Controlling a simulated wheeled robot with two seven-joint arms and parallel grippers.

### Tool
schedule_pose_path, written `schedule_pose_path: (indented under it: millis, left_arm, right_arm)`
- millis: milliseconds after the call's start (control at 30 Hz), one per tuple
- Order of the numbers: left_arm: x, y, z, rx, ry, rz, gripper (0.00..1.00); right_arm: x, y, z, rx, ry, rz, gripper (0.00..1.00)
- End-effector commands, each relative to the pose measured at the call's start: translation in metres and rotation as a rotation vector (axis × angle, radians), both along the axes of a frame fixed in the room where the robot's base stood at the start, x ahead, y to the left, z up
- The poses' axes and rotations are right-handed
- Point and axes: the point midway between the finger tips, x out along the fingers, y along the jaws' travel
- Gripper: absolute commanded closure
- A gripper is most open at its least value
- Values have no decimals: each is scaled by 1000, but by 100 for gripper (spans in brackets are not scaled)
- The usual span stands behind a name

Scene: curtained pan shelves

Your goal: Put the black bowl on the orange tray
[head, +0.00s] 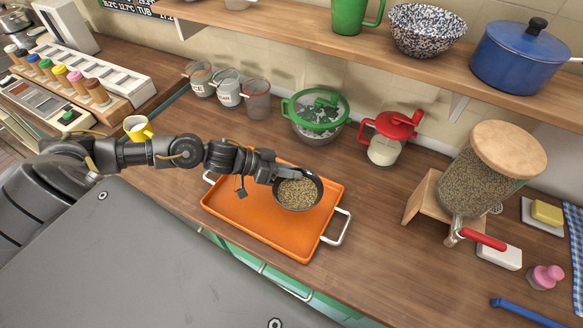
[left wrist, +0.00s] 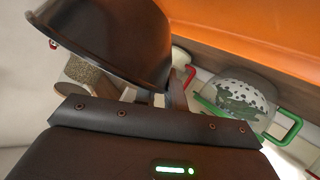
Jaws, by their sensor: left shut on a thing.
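The black bowl (head: 298,208) holds brownish grains and shows over the right half of the orange tray (head: 243,215) in the head view. My left gripper (head: 274,175) is shut on the bowl's left rim. In the left wrist view the dark bowl (left wrist: 112,42) fills the upper left, and the orange tray (left wrist: 250,28) shows at the upper right. I cannot tell whether the bowl's base touches the tray. The tray has metal handles and lies on the wooden counter. My right gripper is not in view.
A green-handled glass pot (head: 318,117) and a red-lidded jar (head: 388,138) stand behind the tray. A grain dispenser (head: 485,175) stands on the right. A shelf (head: 330,38) with a blue pot (head: 520,55) runs above.

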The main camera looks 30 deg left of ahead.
Motion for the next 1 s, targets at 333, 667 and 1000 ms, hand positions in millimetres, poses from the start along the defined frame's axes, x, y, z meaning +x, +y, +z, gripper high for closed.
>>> schedule_pose_path:
  millis: [333, 667, 1000]
  left_arm:
    - [0, 0, -40, 1, 2, 0, 100]
    - [0, 0, -49, 2, -1, -1, 100]
    - [0, 0, -52, 1, 0, -1, 100]
  right_arm:
    - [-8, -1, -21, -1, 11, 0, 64]
    - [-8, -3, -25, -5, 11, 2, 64]
    - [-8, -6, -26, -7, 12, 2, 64]
